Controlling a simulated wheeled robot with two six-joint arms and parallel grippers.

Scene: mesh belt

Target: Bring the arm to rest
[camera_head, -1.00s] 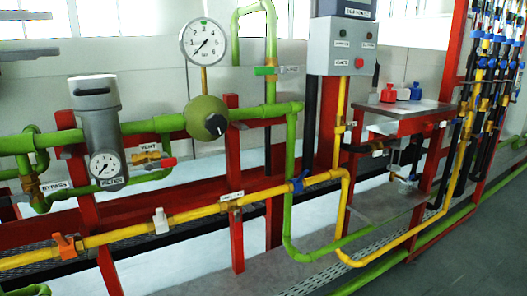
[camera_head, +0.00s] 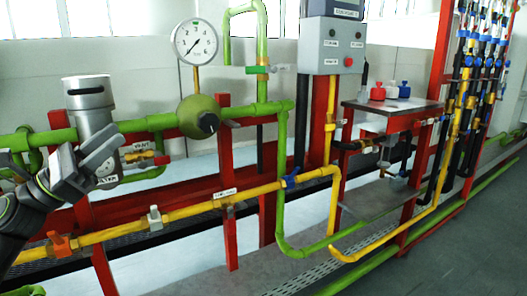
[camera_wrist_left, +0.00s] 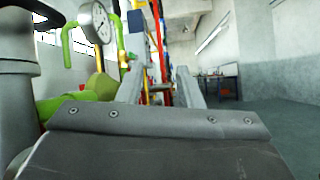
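My left arm comes in at the left edge of the head view. My left gripper (camera_head: 92,156) is in front of the grey filter housing (camera_head: 88,92) and hides most of its small gauge. In the left wrist view my left gripper (camera_wrist_left: 159,82) has its two fingers apart, with nothing seen between them. The filter housing (camera_wrist_left: 17,75) also stands close at the left edge of that view. I cannot tell whether the gripper touches the housing. My right gripper is in neither view.
A yellow pipe (camera_head: 180,213) with an orange valve handle (camera_head: 60,244) runs below the gripper. A green regulator (camera_head: 198,117) and a round gauge (camera_head: 195,42) are to its right. A shelf table (camera_head: 390,108) stands farther right. Grey floor (camera_head: 450,245) is open at the lower right.

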